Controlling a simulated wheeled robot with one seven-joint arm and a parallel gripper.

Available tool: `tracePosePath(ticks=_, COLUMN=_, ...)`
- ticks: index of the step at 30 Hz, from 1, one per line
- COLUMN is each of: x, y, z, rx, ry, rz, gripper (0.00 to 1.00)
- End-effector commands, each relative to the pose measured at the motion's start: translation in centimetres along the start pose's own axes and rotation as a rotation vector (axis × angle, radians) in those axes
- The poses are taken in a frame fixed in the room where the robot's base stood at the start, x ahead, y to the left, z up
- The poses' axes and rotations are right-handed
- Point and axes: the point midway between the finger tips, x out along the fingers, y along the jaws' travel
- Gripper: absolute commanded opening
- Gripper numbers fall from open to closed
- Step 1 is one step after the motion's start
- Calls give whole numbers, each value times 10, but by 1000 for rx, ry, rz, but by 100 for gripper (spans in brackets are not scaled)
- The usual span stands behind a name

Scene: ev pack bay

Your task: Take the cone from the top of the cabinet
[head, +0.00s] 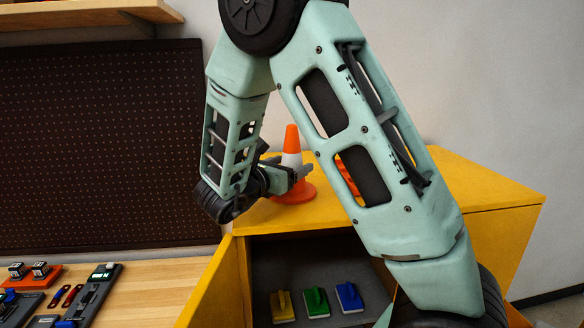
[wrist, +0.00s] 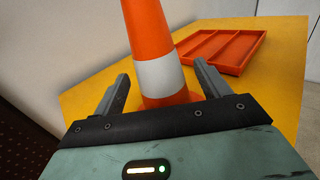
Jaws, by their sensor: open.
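An orange cone with a white band (head: 292,146) stands upright on the top of the yellow cabinet (head: 482,185). In the wrist view the cone (wrist: 158,60) rises between the two fingers of my gripper (wrist: 160,95). The fingers are open, one on each side of the cone, with gaps visible beside it. In the head view my gripper (head: 296,173) is at the cone, and its fingers hide part of the cone's lower half. The cone's base rests on the cabinet top.
An orange divided tray (wrist: 215,50) lies on the cabinet top behind the cone. The cabinet door (head: 222,285) stands open, with yellow (head: 282,306), green (head: 316,302) and blue (head: 349,297) items inside. A wooden bench (head: 150,285) with tools is at left, below a pegboard (head: 100,140).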

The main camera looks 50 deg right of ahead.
Motion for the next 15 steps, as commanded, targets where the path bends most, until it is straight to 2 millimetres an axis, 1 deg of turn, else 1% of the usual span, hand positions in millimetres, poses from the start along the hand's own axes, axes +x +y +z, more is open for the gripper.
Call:
tracePosePath(ticks=1, x=7, y=-1, z=6, rx=-5, ry=-1, rz=-3, gripper=75)
tracePosePath(ticks=6, x=26, y=-1, z=4, rx=-2, ry=0, rz=-2, gripper=75)
tracePosePath(ticks=10, x=32, y=-1, z=2, rx=-1, ry=0, rz=0, gripper=75)
tracePosePath(ticks=15, x=32, y=-1, z=0, rx=0, ry=0, rz=0, gripper=75)
